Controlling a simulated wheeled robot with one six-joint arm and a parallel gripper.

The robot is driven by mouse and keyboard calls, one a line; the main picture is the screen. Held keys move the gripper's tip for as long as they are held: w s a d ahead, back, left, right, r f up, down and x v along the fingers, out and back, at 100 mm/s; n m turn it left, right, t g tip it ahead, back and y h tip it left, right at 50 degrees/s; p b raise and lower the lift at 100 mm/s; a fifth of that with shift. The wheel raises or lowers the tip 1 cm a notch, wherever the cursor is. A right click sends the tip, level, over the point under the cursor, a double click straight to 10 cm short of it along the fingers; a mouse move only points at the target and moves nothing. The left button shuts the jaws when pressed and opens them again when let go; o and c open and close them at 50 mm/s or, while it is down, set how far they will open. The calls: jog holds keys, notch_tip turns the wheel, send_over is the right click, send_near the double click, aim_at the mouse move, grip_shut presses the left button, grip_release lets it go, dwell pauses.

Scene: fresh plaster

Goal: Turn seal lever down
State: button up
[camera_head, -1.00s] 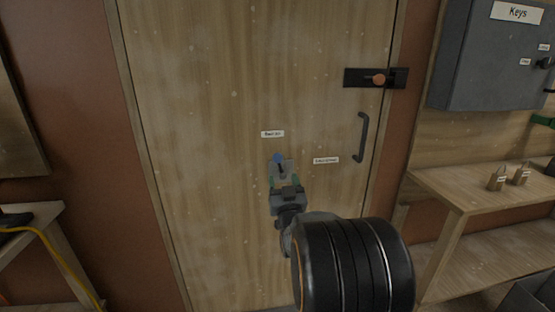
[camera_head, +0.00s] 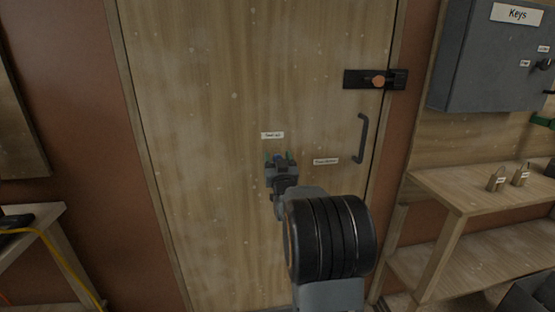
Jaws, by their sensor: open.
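The wooden door (camera_head: 200,120) fills the middle of the view. A small white label (camera_head: 272,135), too blurred to read surely, sits on it above my gripper. My gripper (camera_head: 279,157) is open, its two green-tipped fingers pointing at the door just below that label. A small blue part (camera_head: 279,158), which seems to belong to the seal lever, shows between the fingers. The rest of the lever is hidden behind my gripper, so its angle and any contact cannot be told.
A dark pull handle (camera_head: 361,138) and a black bolt with a copper-coloured knob (camera_head: 379,82) are on the door's right side. A second label (camera_head: 325,161) is right of my gripper. A grey key cabinet (camera_head: 480,60) and wooden bench (camera_head: 470,185) with padlocks stand right.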

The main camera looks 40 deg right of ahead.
jog(key=shift+c, duration=0.3)
grip_shut()
